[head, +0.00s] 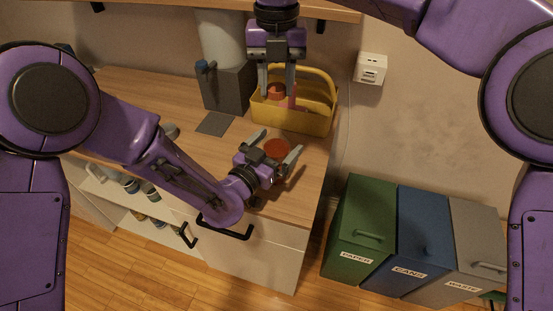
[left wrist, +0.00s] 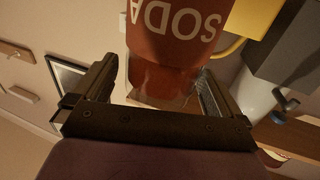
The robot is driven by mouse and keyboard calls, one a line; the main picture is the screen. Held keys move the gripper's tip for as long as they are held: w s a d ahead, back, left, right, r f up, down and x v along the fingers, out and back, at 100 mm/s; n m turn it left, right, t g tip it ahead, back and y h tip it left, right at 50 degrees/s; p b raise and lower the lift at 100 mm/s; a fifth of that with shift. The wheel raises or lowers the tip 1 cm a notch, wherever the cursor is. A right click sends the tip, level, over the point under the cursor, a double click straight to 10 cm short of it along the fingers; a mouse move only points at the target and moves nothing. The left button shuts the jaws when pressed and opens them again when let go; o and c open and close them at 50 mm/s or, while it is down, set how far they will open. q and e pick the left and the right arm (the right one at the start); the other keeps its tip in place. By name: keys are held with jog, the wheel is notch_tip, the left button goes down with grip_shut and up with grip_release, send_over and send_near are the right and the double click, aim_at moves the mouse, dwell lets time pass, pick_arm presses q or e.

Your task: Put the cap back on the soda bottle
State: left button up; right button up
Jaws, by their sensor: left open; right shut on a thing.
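The soda bottle (head: 277,150) stands near the right end of the wooden counter, seen from above as a red-orange shape. My right gripper (head: 278,91) is above and behind the bottle, shut on a small red-orange piece, apparently the cap (head: 276,90). The bottle's mouth is not clear.
A yellow caddy (head: 300,121) stands at the back right, just beyond the bottle, with my right gripper over it. A grey dispenser base (head: 229,87) is to its left. Bins (head: 365,220) stand on the floor at right.

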pick_arm(q)
jog(key=shift+x, duration=0.9)
jog(key=c, duration=1.5)
pick_arm(e)
send_over(276, 122)
jog(key=shift+f, duration=2.55)
jog(key=shift+f, duration=0.1)
jog(key=shift+f, duration=0.75)
jog(key=shift+f, duration=0.55)
